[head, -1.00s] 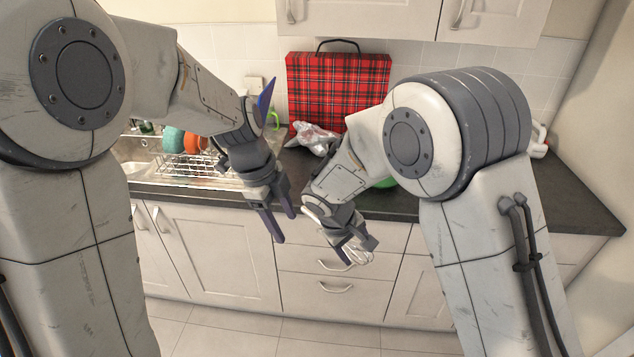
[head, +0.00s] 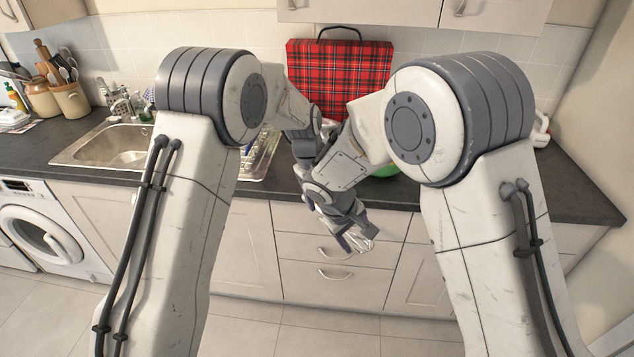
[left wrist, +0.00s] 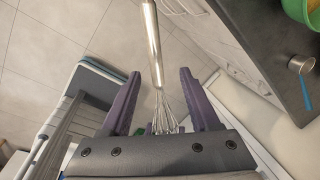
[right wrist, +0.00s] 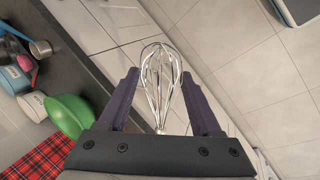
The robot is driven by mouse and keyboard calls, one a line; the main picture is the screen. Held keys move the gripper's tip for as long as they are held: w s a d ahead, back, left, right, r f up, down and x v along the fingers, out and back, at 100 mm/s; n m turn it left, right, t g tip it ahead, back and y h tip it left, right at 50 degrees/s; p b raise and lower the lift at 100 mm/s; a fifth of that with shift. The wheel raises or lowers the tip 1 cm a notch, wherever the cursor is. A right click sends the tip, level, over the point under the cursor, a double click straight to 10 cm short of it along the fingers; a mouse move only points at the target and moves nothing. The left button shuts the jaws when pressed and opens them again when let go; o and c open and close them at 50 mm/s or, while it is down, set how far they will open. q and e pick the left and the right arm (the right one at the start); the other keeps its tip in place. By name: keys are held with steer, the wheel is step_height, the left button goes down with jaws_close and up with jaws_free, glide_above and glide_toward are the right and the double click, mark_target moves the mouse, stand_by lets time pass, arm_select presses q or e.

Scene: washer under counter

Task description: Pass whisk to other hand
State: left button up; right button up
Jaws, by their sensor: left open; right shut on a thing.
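The whisk (head: 363,236) is in front of the drawers below the counter edge, small in the head view. My right gripper (head: 352,238) is shut on it. In the right wrist view the whisk's wire loops (right wrist: 160,75) stick out between and past my right fingers (right wrist: 160,88); its handle is hidden there. In the left wrist view the shiny handle (left wrist: 152,40) runs up out of the picture. My open left fingers (left wrist: 160,76) stand on both sides of the whisk, with a gap on each side. In the head view my left gripper is mostly hidden behind my right arm.
The dark counter (head: 575,195) runs behind my arms, with drawers (head: 320,285) below. On it are a red plaid case (head: 340,75), a green bowl (head: 386,171) and a sink (head: 105,148). A washer (head: 45,232) stands at the left.

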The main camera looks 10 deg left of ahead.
arm_select(q)
steer(key=x, duration=0.5)
steer(key=shift+r, duration=0.1)
jaws_close()
arm_select(e)
steer(key=o, duration=1.3)
steer(key=v, duration=0.7)
steer(key=shift+s+d+r+m+g+y, duration=0.15)
steer(key=shift+s+d+r+g+y, duration=0.5)
steer(key=shift+s, duration=3.5)
steer(key=shift+s+d+r+m+g+y, duration=0.1)
steer(key=shift+s+d+r+g+y, duration=0.5)
steer(key=shift+s, duration=3.6)
steer(key=shift+s+d+r+m+g+y, duration=0.2)
steer(key=shift+s+d+r+y, duration=0.75)
steer(key=shift+s, duration=3.2)
